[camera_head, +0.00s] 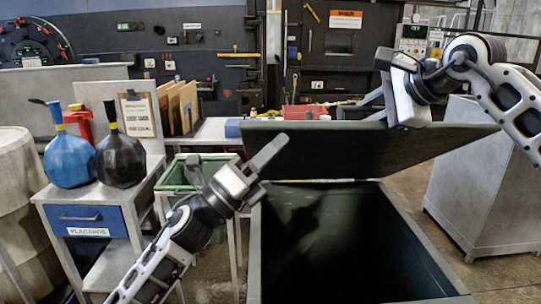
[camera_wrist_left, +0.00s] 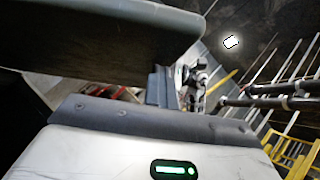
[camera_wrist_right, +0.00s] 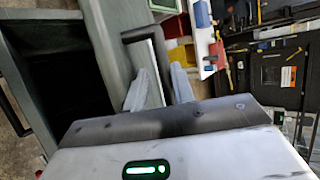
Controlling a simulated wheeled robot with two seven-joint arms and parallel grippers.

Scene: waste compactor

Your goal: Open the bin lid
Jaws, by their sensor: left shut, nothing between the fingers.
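The dark green bin (camera_head: 255,255) stands in front of me, and its black interior shows. Its lid (camera_head: 345,150) is raised and tilted above the opening; it also shows in the left wrist view (camera_wrist_left: 100,40). My left gripper (camera_head: 280,142) is shut and empty at the lid's left side; I cannot tell whether it touches the lid. My right gripper (camera_head: 372,108) is over the lid's upper face, towards the right. In the right wrist view its fingers (camera_wrist_right: 162,88) are apart, close to a dark handle (camera_wrist_right: 130,38) on the lid.
A green crate (camera_head: 178,178) is behind my left arm. A grey cabinet (camera_head: 475,190) stands at the right, with floor between it and the bin.

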